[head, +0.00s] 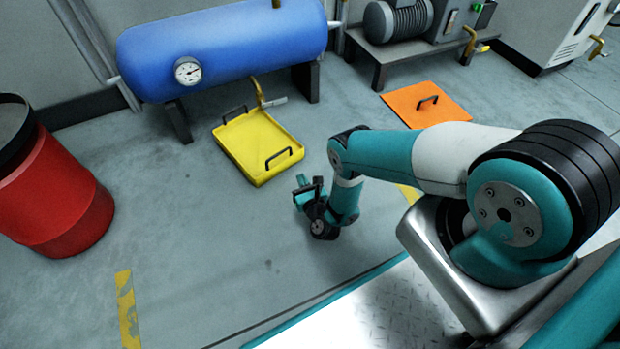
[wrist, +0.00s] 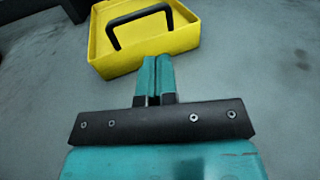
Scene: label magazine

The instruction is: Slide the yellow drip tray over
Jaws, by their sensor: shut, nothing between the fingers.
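The yellow drip tray (head: 258,148) lies on the grey floor in front of the blue tank, with a black handle at its near end and another at its far end. In the wrist view the near end of the tray (wrist: 120,62) and its black handle (wrist: 140,27) show at the top. My gripper (head: 304,187) is shut and empty, to the right of and nearer than the tray's near end. In the wrist view its teal fingers (wrist: 154,75) point towards the tray's near wall. I cannot tell whether they touch it.
The blue tank (head: 220,48) stands on legs behind the tray, with a brass valve and pipe (head: 262,95) at the tray's far side. An orange plate (head: 427,103) with a handle lies to the right. A red drum (head: 55,195) stands at left. The floor between drum and tray is clear.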

